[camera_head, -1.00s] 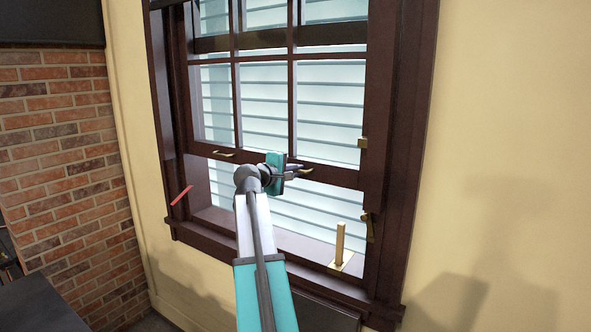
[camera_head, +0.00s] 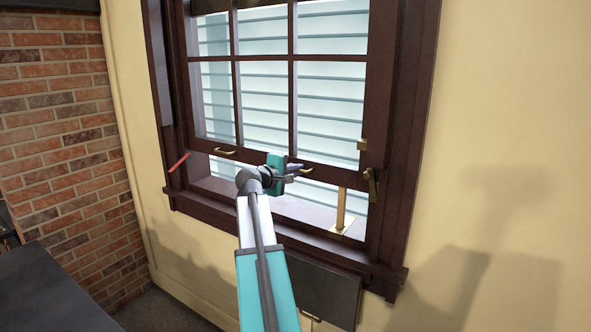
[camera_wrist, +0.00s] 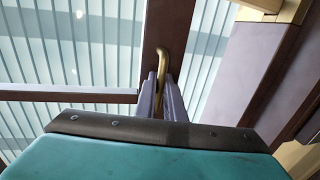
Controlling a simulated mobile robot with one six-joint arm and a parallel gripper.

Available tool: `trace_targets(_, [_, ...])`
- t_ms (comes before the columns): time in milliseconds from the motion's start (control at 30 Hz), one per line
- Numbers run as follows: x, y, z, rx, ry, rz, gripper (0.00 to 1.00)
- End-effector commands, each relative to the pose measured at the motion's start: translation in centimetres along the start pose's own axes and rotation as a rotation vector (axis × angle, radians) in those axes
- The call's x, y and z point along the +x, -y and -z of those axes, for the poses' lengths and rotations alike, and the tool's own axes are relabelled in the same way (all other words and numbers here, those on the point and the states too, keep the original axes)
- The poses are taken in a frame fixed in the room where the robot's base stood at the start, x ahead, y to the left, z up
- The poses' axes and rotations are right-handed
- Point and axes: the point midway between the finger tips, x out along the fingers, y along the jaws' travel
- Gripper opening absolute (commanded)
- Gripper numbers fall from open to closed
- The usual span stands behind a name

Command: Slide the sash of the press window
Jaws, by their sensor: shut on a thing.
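The press window has a dark brown sash (camera_head: 264,156) with panes, its bottom rail a short way above the sill. It carries two brass pulls along the rail: a left pull (camera_head: 226,151) and a right pull (camera_wrist: 163,62). My gripper (camera_head: 297,170) is at the right pull, and in the wrist view its two grey fingers are shut on that pull. A tan post on a brass plate (camera_head: 341,212) stands upright on the sill, its top close under the rail at the right.
A red bar (camera_head: 178,162) sticks out at the left jamb. A brass latch (camera_head: 371,186) is on the right jamb, with a brass block (camera_head: 361,145) above it. A dark panel (camera_head: 322,292) sits below the sill. A brick wall (camera_head: 60,120) stands left.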

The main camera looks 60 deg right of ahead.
Motion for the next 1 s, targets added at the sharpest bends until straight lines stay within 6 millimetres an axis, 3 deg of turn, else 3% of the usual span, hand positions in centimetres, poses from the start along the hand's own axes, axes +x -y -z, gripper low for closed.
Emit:
trace_targets(333, [0.0, 0.1, -0.1, 0.0, 0.002, 0.002, 0.0])
trace_targets(367, [0.0, 0.1, -0.1, 0.0, 0.002, 0.002, 0.14])
trace_targets(400, [0.0, 0.1, -0.1, 0.0, 0.002, 0.002, 0.17])
trace_targets(767, [-0.2, 0.0, 0.0, 0.0, 0.0, 0.0, 0.17])
trace_targets(1000, [-2.0, 0.1, 0.0, 0.0, -0.002, -0.001, 0.17])
